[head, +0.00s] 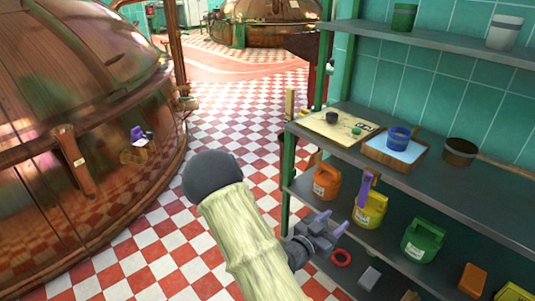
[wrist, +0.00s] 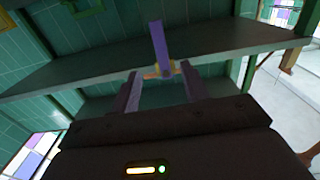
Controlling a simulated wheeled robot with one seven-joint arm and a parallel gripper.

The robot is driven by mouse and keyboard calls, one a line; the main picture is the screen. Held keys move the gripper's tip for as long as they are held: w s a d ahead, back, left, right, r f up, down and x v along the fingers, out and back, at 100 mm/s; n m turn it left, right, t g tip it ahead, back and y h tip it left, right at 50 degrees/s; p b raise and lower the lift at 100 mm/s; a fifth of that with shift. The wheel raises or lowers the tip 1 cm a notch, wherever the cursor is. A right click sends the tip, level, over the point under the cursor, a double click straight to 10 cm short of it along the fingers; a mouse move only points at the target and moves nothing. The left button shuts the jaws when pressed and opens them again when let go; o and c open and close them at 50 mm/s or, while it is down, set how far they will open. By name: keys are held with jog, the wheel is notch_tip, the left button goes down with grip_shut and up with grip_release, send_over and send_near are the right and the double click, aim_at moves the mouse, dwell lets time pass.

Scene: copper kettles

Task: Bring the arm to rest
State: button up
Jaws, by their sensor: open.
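My gripper (head: 332,224) is open at the front edge of the shelf rack, just left of a yellow can (head: 370,210). A purple upright piece (head: 366,188) stands at that can. In the wrist view my gripper (wrist: 161,88) shows two dark fingers spread apart. A purple bar (wrist: 161,40) with a small orange part at its foot appears beyond and between the fingertips. I cannot tell how far off it is, but the fingers are not closed on it. My pale arm reaches up from the bottom of the head view.
The rack's middle shelf (head: 440,185) holds a blue cup (head: 398,137) on a tray and a dark brown pot (head: 460,152). An orange can (head: 326,181) and a green can (head: 422,240) stand below. A large copper kettle (head: 80,110) fills the left. Checkered floor (head: 235,110) lies clear between.

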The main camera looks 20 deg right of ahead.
jog(key=w+a+f+n+y, duration=0.3)
jog(key=a+f+n+y, duration=0.15)
jog(key=a+y, duration=0.65)
jog(key=s+a+r+n+g+y, duration=0.1)
jog(key=s+a+r+n+y, duration=0.2)
jog(key=a, duration=0.4)
jog(key=s+a+r+n+g+y, duration=0.3)
jog(key=s+r+n, duration=0.25)
jog(key=s, duration=0.35)
notch_tip(320, 180, up, 25)
jog(key=p, duration=2.7)
jog(key=shift+w+a, duration=0.2)
jog(key=shift+w, duration=0.05)
jog(key=shift+d, duration=0.15)
